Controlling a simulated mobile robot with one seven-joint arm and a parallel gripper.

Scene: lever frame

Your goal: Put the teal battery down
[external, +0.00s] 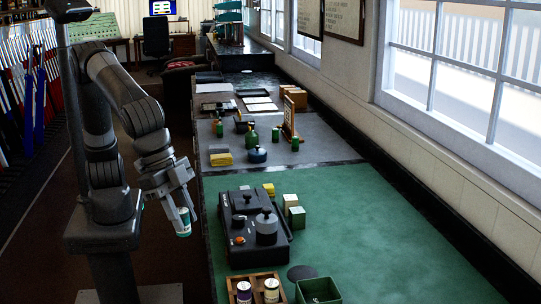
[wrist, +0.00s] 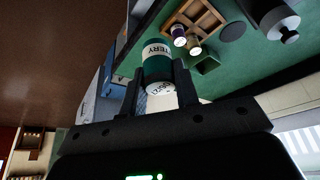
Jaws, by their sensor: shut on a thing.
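The teal battery (wrist: 157,60) is a teal cylinder with a white label band, and part of its lettering shows in the wrist view. My gripper (wrist: 160,75) is shut on it, with one finger on each side. In the external view the battery (external: 183,222) hangs tilted below my gripper (external: 180,208), off the left side of the bench and in the air. It touches nothing but my gripper.
The green-topped bench (external: 350,235) runs to the right. On it are a wooden divided tray (external: 257,275) with two cylinders, a green open bin (external: 318,291), a dark flat disc (external: 301,272), a black device (external: 252,230) and small blocks (external: 294,212). Bare green surface lies to their right.

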